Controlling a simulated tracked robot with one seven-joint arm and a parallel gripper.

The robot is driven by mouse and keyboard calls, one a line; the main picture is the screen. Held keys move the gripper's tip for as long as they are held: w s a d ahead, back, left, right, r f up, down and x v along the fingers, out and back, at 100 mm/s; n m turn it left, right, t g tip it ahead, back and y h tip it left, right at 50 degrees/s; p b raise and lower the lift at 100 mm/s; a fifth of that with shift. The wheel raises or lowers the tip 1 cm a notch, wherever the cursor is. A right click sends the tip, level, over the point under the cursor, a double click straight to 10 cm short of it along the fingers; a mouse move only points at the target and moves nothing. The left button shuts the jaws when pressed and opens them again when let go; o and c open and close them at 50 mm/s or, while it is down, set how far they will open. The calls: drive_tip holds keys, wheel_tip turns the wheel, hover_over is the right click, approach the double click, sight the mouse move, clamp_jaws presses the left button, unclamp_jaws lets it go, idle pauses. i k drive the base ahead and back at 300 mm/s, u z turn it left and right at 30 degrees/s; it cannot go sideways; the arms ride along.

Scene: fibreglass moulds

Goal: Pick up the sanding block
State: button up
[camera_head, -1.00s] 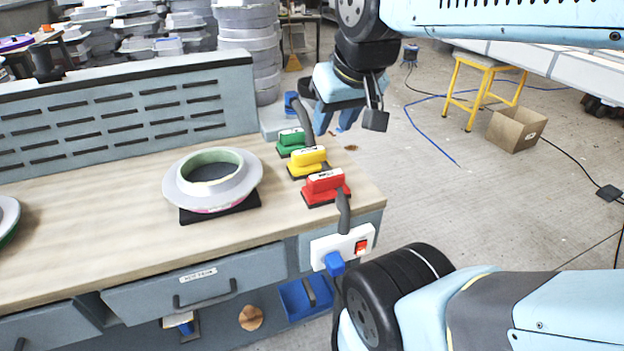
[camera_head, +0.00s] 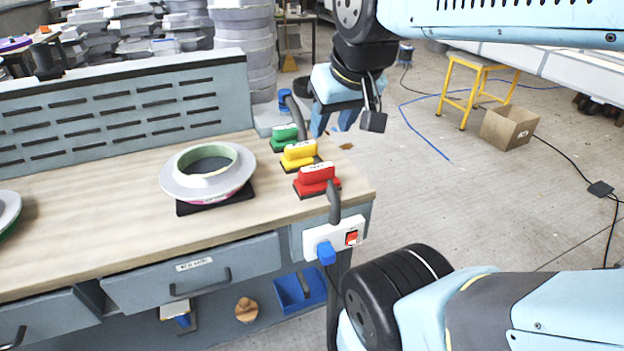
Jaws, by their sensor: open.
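Three sanding blocks with dark bases stand in a row at the right end of the workbench (camera_head: 110,220): a green one (camera_head: 285,136) at the back, a yellow one (camera_head: 299,155) in the middle and a red one (camera_head: 317,178) in front. My gripper (camera_head: 332,122) hangs just right of the green and yellow blocks, near the bench's right edge, its blue fingers pointing down. It is open and apart from the blocks, with nothing seen between its fingers.
A grey ring-shaped mould (camera_head: 172,181) sits on a black pad left of the blocks. A white power strip (camera_head: 330,238) with a dark cable is at the bench's front right corner. A slotted back panel (camera_head: 120,110) lines the bench.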

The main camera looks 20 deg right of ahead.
sight(311, 182)
drive_tip(key=k, duration=1.55)
drive_tip(key=z, duration=1.25)
drive_tip(key=i, duration=2.3)
drive_tip(key=u, duration=1.85)
